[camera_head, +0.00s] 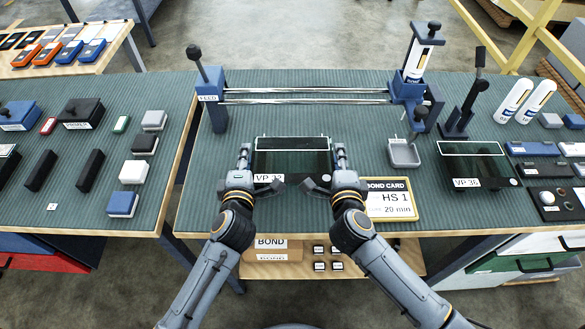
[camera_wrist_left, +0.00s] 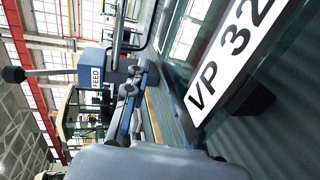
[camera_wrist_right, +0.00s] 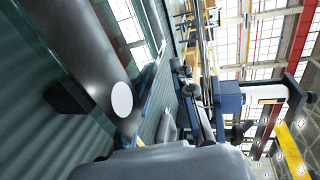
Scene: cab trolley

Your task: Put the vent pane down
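The vent pane marked VP 32 (camera_head: 292,158) is a dark glass panel, level over the near middle of the bench. My left gripper (camera_head: 244,158) is at its left edge and looks shut on it; the label side of the pane (camera_wrist_left: 225,55) fills the right of the left wrist view. My right gripper (camera_head: 341,158) is at its right edge and looks shut on it; the pane with its white dot (camera_wrist_right: 100,75) shows in the right wrist view. The fingertips are mostly hidden. I cannot tell any gap beneath the pane.
The bond card (camera_head: 390,200) lies just right of my right gripper. A second pane, VP 36 (camera_head: 480,165), lies further right. The FEED rail (camera_head: 305,95) runs behind, with a small grey tray (camera_head: 404,154) at its right end. Bare bench mat lies left of my left gripper.

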